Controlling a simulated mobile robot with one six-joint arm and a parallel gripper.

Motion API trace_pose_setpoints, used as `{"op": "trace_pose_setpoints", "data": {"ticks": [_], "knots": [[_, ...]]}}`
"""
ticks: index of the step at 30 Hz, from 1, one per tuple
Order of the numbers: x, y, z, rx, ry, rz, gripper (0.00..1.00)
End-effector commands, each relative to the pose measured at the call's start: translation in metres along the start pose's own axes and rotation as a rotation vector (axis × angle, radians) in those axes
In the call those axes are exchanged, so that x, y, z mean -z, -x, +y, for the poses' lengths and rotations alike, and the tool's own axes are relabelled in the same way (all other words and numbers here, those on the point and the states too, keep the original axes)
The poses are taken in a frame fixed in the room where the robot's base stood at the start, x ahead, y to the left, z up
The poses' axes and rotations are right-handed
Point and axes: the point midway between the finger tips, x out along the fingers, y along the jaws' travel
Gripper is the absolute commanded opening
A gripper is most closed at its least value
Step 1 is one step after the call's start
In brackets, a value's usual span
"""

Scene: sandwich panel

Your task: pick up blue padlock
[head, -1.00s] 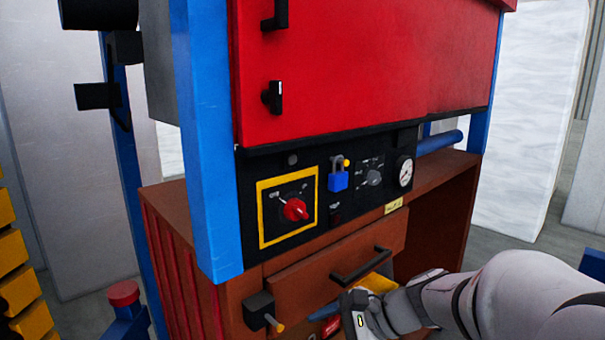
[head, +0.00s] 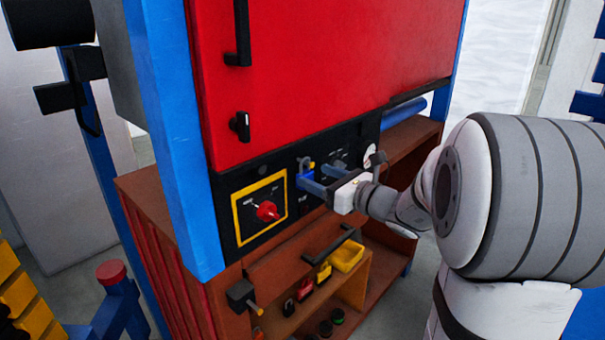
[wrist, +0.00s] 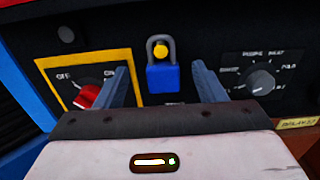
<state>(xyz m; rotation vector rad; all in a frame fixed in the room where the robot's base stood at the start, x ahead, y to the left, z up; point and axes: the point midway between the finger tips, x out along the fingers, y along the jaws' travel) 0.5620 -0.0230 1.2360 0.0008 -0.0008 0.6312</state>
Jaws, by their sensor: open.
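The blue padlock (head: 306,180) hangs on the black control panel, right of the yellow-framed red rotary switch. In the wrist view the padlock (wrist: 163,78) has a blue body and a grey shackle around a yellow round peg. My gripper (head: 318,182) is at the panel from the right, its bluish fingers pointing at the padlock. In the wrist view my gripper (wrist: 160,82) is open, one finger on each side of the padlock, with a gap to both. I cannot tell how far the fingertips are from the panel.
The red switch (wrist: 88,96) is close to the left finger. A grey selector knob (wrist: 262,82) is to the right. A blue post (head: 170,130) stands at left.

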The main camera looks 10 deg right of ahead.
Motion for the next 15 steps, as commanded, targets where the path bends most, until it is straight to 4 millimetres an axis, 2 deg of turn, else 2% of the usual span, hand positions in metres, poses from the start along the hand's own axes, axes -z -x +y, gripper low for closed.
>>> {"op": "trace_pose_setpoints", "data": {"ticks": [2,6,15], "knots": [[-0.007,-0.013,-0.002,-0.004,-0.002,0.001,0.64],[-0.005,-0.029,-0.002,-0.002,0.000,0.001,0.64],[-0.004,-0.032,-0.002,0.000,0.001,0.000,0.62]]}}
